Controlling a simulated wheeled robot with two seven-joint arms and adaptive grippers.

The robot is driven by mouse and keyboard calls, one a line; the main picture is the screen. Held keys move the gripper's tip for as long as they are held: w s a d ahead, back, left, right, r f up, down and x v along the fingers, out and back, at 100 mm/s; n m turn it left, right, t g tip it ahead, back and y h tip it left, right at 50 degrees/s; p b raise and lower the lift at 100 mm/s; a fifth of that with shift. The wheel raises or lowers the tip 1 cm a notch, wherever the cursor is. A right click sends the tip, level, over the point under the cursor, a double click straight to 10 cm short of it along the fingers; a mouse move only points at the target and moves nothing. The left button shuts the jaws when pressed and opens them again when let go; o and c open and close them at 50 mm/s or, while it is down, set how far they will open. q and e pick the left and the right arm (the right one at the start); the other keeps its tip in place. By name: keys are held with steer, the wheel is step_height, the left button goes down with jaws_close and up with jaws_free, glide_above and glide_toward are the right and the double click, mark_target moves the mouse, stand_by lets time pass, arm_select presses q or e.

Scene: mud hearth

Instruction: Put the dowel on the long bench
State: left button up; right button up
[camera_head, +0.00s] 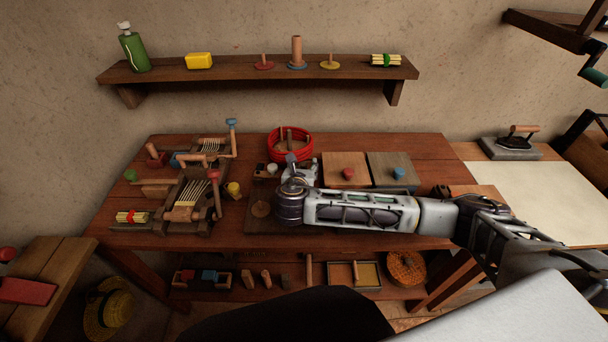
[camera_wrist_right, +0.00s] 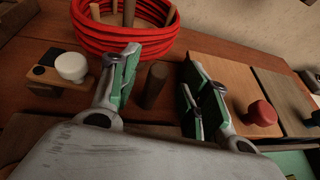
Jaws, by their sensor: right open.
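A short dark brown dowel (camera_wrist_right: 154,85) stands upright on the bench top in the right wrist view, between my right gripper's fingers. My right gripper (camera_wrist_right: 158,88) is open around it, with a gap visible on both sides. In the head view my right gripper (camera_head: 298,168) is low over the middle of the long wooden bench (camera_head: 330,143) and hides the dowel. My left gripper is not in view.
A red coiled ring (camera_head: 290,145) holding several pegs sits just behind the gripper. Boards with a red knob (camera_head: 348,174) and a blue knob (camera_head: 398,174) lie to its right. Wooden mechanisms (camera_head: 190,195) crowd the left. A wall shelf (camera_head: 235,73) hangs above.

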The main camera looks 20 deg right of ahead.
steer(key=shift+x, duration=0.8)
steer(key=c, duration=0.9)
